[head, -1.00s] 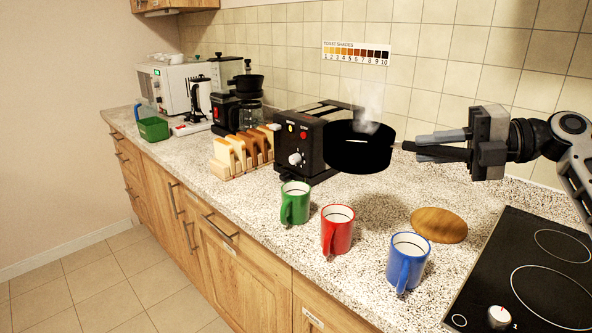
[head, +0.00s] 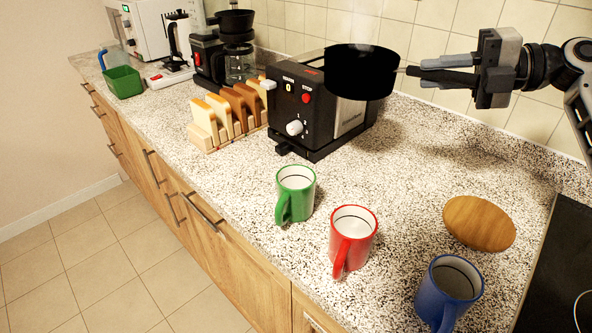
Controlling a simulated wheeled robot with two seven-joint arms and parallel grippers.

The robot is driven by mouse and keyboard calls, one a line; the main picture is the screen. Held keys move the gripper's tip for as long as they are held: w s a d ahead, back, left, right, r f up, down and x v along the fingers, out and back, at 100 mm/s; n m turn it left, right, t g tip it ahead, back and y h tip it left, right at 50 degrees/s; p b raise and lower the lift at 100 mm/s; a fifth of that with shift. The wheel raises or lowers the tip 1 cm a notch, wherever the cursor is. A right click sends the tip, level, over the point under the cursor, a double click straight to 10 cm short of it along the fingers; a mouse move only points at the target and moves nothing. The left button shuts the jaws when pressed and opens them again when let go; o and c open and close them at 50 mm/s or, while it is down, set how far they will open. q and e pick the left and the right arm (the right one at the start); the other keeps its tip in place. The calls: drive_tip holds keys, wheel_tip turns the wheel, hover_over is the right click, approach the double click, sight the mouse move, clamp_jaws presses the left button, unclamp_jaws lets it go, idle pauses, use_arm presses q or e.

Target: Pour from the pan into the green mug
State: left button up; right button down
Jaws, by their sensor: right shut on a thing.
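The black pan (head: 361,73) is held in the air at the upper middle of the head view, overlapping the toaster's right side in the picture. My right gripper (head: 425,70) is shut on the pan's handle, to the right of the pan. What is inside the pan cannot be seen. The green mug (head: 296,194) stands upright on the counter, lower in the picture and to the left of the pan. A dark line runs around its white inside. My left gripper is not in view.
A red mug (head: 352,239) and a blue mug (head: 449,291) stand right of the green mug. A wooden disc (head: 479,223) lies near the hob (head: 562,270). The toaster (head: 313,118) and the toast rack (head: 222,122) stand behind the green mug. Bare counter surrounds it.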

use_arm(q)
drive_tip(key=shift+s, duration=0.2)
use_arm(e)
drive_tip(key=shift+s+r, duration=0.1)
drive_tip(key=shift+r, duration=0.1)
drive_tip(key=shift+s+a+n+h+p, duration=0.25)
drive_tip(key=shift+s+n+h+p, duration=0.05)
drive_tip(key=shift+h, duration=0.1)
use_arm(q)
drive_tip(key=p, duration=0.1)
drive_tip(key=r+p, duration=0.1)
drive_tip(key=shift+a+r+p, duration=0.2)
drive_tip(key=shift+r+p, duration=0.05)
drive_tip(key=shift+p, duration=0.05)
use_arm(e)
drive_tip(key=s+a+f+n+t+h, duration=0.1)
drive_tip(key=s+a+n+t+h, duration=0.1)
drive_tip(key=s+a+n+h, duration=0.1)
drive_tip(key=shift+s+a+f+n, duration=0.15)
drive_tip(key=shift+s+a+n, duration=0.55)
drive_tip(key=shift+s+a, duration=0.55)
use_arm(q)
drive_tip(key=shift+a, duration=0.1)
use_arm(e)
drive_tip(key=shift+s+a+f+n+t+h, duration=0.3)
drive_tip(key=shift+s+n+h, duration=0.1)
drive_tip(key=shift+h, duration=0.1)
